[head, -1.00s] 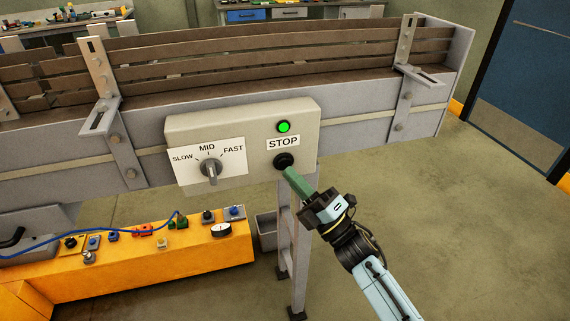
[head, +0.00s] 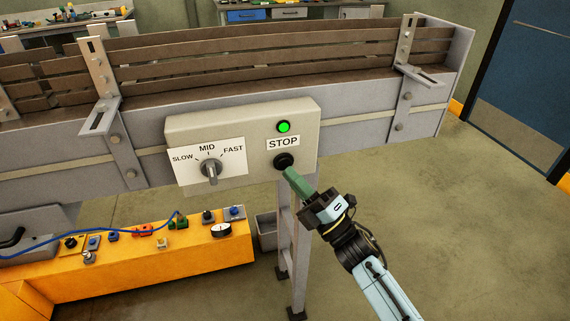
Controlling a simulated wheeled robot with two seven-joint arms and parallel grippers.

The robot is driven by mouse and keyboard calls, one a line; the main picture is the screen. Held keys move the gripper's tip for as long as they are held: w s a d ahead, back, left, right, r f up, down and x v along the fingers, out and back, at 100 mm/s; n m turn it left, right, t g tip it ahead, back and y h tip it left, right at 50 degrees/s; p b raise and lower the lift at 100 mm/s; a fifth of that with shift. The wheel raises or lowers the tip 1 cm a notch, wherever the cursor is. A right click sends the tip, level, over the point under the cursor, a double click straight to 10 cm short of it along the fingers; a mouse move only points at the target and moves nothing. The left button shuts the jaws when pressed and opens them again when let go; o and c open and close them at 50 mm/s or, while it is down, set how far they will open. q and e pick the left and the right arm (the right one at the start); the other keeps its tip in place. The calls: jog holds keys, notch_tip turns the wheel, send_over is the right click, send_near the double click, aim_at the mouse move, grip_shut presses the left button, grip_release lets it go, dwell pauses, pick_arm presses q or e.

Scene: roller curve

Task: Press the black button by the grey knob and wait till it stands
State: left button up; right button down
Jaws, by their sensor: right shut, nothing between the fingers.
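The black button (head: 283,160) sits under the STOP label on a beige control box (head: 243,119) fixed to the conveyor's side. The grey knob (head: 211,170) is to its left, on a white plate marked SLOW, MID and FAST; its longer end points down. A green lamp (head: 284,127) above the STOP label is lit. My right gripper (head: 291,175) is shut and empty, its green fingertips just below and right of the button. I cannot tell whether they touch it. My left gripper is not in view.
The conveyor (head: 250,65) with brown slats runs across the view, with metal brackets along its side. An orange bench (head: 180,262) with small knobs and buttons stands below left. A grey bin (head: 266,232) is beside the conveyor leg. The floor at right is clear.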

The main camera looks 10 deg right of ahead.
jog(key=shift+w, duration=0.15)
dwell(0.3)
jog(key=shift+w, duration=0.3)
jog(key=shift+w+b, duration=0.45)
jog(key=shift+b, duration=0.1)
dwell(0.4)
dwell(0.4)
jog(key=shift+s+p, duration=0.35)
jog(key=shift+s, duration=0.55)
jog(key=s+p, duration=0.2)
jog(key=s, duration=0.3)
jog(key=shift+d, duration=0.1)
dwell(0.5)
